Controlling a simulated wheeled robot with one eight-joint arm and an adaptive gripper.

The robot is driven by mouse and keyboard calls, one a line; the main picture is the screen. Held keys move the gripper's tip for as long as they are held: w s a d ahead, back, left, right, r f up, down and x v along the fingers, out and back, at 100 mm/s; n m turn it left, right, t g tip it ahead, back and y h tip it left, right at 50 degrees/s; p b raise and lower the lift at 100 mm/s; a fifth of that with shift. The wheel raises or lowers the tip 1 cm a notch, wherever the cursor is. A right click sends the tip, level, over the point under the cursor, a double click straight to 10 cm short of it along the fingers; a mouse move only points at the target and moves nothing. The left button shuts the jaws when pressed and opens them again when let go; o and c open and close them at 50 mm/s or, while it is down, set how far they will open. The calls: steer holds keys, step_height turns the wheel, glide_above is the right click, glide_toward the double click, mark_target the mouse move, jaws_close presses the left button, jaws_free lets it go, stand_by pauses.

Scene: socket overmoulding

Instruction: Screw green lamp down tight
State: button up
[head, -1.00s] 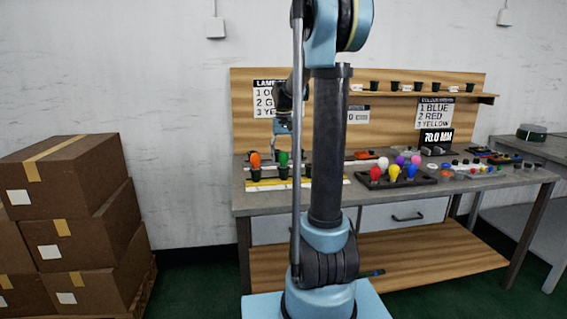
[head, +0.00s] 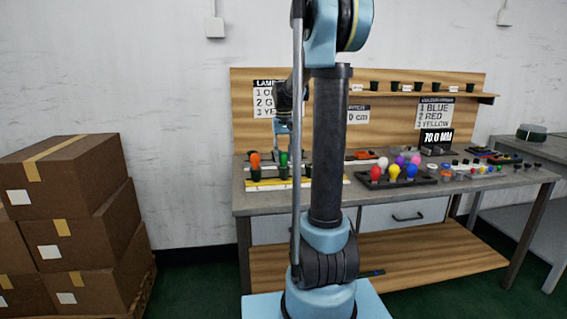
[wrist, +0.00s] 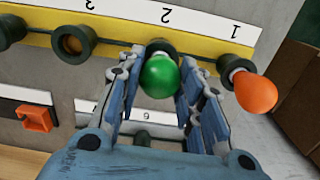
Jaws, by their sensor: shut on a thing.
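The green lamp (wrist: 160,76) sits upright at the socket marked 2 on the yellow strip in the wrist view. It also shows in the head view (head: 283,159), partly behind my arm. My gripper (wrist: 166,72) has its two blue-padded fingers on either side of the green bulb and is shut on it. In the head view my gripper (head: 283,127) is above the lamp, small and partly hidden. The dark socket (wrist: 158,48) shows only in part behind the bulb. How far the lamp is screwed in cannot be seen.
The orange lamp (wrist: 256,92) stands in socket 1, close to one finger. An empty socket (wrist: 73,42) is at position 3. A rack of coloured lamps (head: 425,180) stands further right on the bench. Boxes (head: 70,220) are stacked at the left.

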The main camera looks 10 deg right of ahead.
steer(key=m, duration=0.4)
steer(key=shift+m, duration=0.3)
steer(key=shift+m, duration=0.4)
steer(key=o, duration=0.5)
steer(key=shift+m, duration=0.4)
steer(key=o, duration=0.5)
